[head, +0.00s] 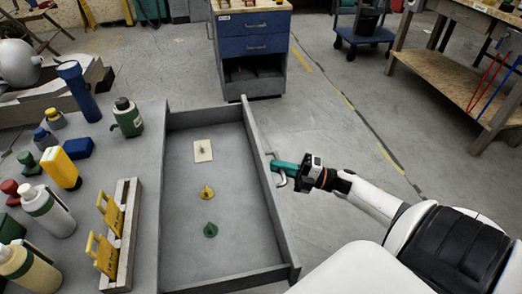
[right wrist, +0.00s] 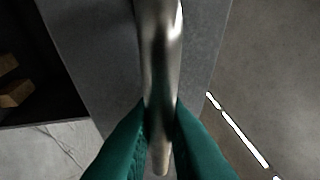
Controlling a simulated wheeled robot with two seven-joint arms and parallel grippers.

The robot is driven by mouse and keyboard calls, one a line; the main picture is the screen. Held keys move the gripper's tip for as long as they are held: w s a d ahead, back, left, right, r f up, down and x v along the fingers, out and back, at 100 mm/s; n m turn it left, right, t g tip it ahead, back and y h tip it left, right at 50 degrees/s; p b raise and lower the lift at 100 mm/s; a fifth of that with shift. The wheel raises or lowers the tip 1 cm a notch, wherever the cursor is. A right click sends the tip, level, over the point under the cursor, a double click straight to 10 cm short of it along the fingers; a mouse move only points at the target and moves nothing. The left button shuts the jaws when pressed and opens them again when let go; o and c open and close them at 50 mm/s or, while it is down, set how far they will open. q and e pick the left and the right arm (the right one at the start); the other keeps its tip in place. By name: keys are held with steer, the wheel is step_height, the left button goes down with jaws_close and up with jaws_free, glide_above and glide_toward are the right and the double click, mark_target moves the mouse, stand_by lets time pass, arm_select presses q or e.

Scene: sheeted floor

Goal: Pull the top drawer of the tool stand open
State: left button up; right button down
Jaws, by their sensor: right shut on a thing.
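The grey tool stand (head: 105,150) is at the left of the head view. Its top drawer (head: 240,215) is pulled out to the right, and its inside shows. In it lie a white card with a small peg (head: 203,152), a yellow piece (head: 206,192) and a green piece (head: 210,230). The metal drawer handle (right wrist: 160,60) is on the drawer's outer front. My right gripper (head: 280,168), with green fingers, is shut on this handle. In the right wrist view the fingers press on both sides of the bar. My left gripper is not in view.
Bottles, a blue flashlight (head: 76,90) and yellow tools (head: 107,228) stand on the stand's top. A blue cabinet (head: 252,45) is beyond the drawer. A wooden workbench (head: 455,80) is at the right. The floor (head: 340,130) right of the drawer is clear.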

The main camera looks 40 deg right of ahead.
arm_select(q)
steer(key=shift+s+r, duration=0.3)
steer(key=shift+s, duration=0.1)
arm_select(e)
steer(key=shift+s+d, duration=0.25)
steer(key=shift+d, duration=0.25)
steer(key=shift+s+d, duration=0.2)
steer(key=shift+d, duration=0.25)
steer(key=c, duration=1.6)
jaws_free()
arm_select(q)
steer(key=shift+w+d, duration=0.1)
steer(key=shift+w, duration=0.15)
arm_select(e)
steer(key=shift+o, duration=0.7)
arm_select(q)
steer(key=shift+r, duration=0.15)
arm_select(e)
steer(key=v, duration=1.2)
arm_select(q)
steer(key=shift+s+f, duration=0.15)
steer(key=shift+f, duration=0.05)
